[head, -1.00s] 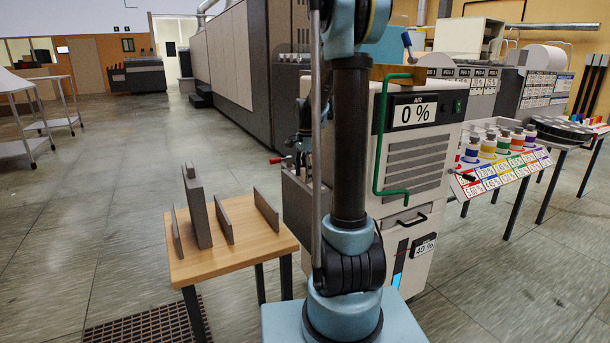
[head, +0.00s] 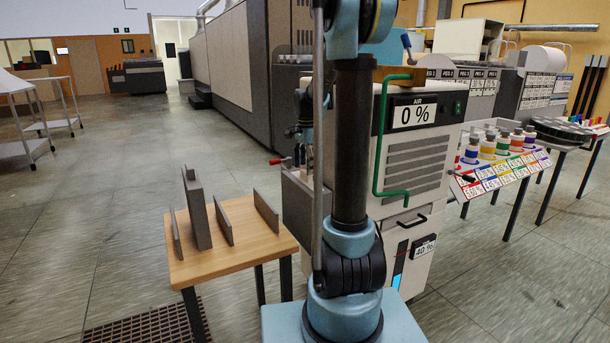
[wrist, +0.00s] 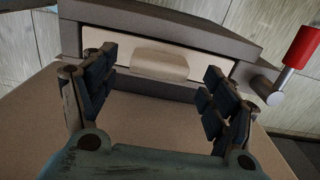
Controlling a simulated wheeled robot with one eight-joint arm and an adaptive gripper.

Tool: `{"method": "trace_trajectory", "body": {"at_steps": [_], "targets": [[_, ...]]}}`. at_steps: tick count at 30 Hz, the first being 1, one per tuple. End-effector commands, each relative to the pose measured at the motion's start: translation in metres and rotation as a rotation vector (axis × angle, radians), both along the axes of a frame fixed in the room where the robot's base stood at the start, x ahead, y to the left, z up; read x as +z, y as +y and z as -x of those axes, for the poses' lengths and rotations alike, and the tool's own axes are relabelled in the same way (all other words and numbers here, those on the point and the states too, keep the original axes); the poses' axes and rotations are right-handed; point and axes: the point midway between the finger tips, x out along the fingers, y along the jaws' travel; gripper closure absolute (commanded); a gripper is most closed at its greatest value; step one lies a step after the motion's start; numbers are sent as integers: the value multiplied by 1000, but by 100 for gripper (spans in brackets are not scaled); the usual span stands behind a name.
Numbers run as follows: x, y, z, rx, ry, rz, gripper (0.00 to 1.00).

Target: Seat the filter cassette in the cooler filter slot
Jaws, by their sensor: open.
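In the wrist view my gripper (wrist: 160,98) is open, its dark-padded fingers spread with nothing between them. Beyond the fingertips a cream panel with a raised tab (wrist: 158,66), seemingly the filter cassette, sits inside a grey slot frame (wrist: 215,42). The fingers appear apart from the tab; how deep the panel sits cannot be told. In the head view the cooler (head: 415,165) reads AIR 0 %, and a grey box (head: 298,205) on its left side seems to hold the slot. My arm hides part of it. The gripper is only partly seen there.
A red-handled lever (wrist: 300,48) sticks out right of the slot frame. A wooden table (head: 250,255) holds several upright grey plates, including a taller slab (head: 196,210). A green pipe handle (head: 378,140) fronts the cooler. A bottle rack (head: 495,165) stands right.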

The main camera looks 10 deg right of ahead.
Motion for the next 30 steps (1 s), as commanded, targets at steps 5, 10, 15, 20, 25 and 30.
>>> {"method": "trace_trajectory", "body": {"at_steps": [5,10,15,20,25,30], "targets": [[33,0,0,0,0,0,22],[59,0,0,0,0,-1,22],[76,0,0,1,0,-1,22],[83,0,3,10,-1,0,22],[84,0,33,96,-15,1,22],[79,0,85,257,-38,5,22]]}}
